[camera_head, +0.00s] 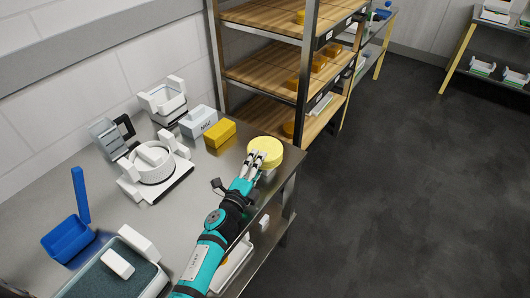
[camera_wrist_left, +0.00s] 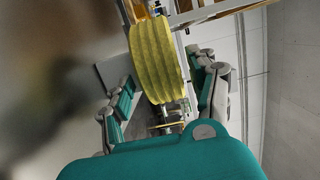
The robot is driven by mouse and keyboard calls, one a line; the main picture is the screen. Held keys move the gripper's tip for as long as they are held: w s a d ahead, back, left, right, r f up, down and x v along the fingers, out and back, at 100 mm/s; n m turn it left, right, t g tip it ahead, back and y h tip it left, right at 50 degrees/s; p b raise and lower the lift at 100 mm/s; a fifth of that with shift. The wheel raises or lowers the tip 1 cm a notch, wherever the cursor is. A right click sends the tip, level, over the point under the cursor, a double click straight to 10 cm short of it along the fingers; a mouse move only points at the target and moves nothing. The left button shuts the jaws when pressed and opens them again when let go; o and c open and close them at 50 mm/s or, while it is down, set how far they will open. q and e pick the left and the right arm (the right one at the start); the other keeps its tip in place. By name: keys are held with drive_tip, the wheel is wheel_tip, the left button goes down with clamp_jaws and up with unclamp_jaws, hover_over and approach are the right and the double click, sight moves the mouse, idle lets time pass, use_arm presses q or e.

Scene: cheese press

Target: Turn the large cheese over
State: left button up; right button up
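The large cheese (camera_head: 265,151) is a pale yellow wheel at the right end of the steel table, its round flat face up. In the left wrist view its ribbed rim (camera_wrist_left: 157,60) fills the space between the fingers. My left gripper (camera_head: 255,161) reaches it from the front, and its fingers overlap the near edge. In the left wrist view the gripper (camera_wrist_left: 163,85) has one finger beside each flat face, with narrow gaps showing, so it looks open around the cheese. Contact on the far side is hidden. My right gripper is not in view.
A yellow block (camera_head: 220,133) and a grey labelled box (camera_head: 198,121) stand left of the cheese. A white press-like device (camera_head: 155,170) and a blue container (camera_head: 68,238) are further left. Wooden shelves (camera_head: 270,75) rise close behind. Open floor (camera_head: 410,190) lies right.

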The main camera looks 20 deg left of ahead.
use_arm(q)
drive_tip(key=c, duration=0.9)
drive_tip(key=shift+r, duration=0.1)
drive_tip(key=shift+c, duration=0.8)
wheel_tip(320, 180, up, 10)
drive_tip(key=f+n+p, duration=0.1)
drive_tip(key=n+p, duration=0.5)
drive_tip(key=n, duration=2.2)
drive_tip(key=shift+f+n+b, duration=3.5)
drive_tip(key=shift+f+n, duration=0.5)
drive_tip(key=shift+f, duration=0.2)
